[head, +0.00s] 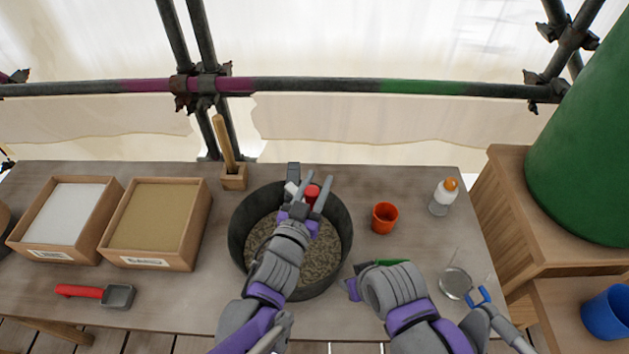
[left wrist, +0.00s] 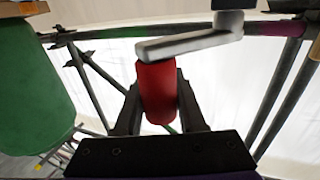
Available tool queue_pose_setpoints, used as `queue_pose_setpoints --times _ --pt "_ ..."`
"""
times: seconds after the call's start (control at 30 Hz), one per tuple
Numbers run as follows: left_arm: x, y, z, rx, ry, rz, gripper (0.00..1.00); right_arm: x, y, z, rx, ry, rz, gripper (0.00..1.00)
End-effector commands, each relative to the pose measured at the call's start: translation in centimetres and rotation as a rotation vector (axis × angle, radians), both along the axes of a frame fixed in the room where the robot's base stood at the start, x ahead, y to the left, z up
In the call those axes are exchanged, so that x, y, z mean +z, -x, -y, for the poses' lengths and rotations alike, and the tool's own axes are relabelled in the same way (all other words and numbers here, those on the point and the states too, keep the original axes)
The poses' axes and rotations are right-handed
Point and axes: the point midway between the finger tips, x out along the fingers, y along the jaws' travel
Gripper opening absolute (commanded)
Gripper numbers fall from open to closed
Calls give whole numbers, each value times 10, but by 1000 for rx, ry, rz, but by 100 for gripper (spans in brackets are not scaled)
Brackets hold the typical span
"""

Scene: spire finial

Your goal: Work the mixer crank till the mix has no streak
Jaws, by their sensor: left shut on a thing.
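The mixer is a dark round tub (head: 345,225) near the middle of the bench. The mix (head: 322,258) in it is grey-brown and mottled with lighter and darker flecks. The crank's red handle (head: 312,193) stands over the tub's far side. My left gripper (head: 309,190) is shut on it, with a finger on each side. In the left wrist view the red handle (left wrist: 157,90) sits upright between the dark fingers, against the pale crank arm (left wrist: 188,43). My right gripper (head: 372,275) is low beside the tub's right side; its fingers do not show clearly.
Wooden boxes of white powder (head: 70,212) and tan sand (head: 152,217) stand left. A red-handled scoop (head: 95,293) lies in front. An orange cup (head: 384,217), a capped bottle (head: 442,196) and a clear vessel (head: 455,283) stand right. A wooden-handled tool (head: 225,145) stands behind.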

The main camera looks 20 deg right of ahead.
Motion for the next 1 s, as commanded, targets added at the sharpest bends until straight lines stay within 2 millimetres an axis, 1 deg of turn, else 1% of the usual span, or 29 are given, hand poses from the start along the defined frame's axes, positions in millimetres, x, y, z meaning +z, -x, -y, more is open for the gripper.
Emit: queue_pose_setpoints --times 0.67,0.7,0.83,1.0 --pt "0 2 2 -2 0 0 0 0 0 0 0 0 0 46" --pt "0 2 2 -1 0 0 46 0 0 0 0 0 0 46" --pt "0 2 2 -1 0 0 69 0 0 0 0 0 0 46" --pt "0 2 2 -1 0 0 69 0 0 0 0 0 0 46"
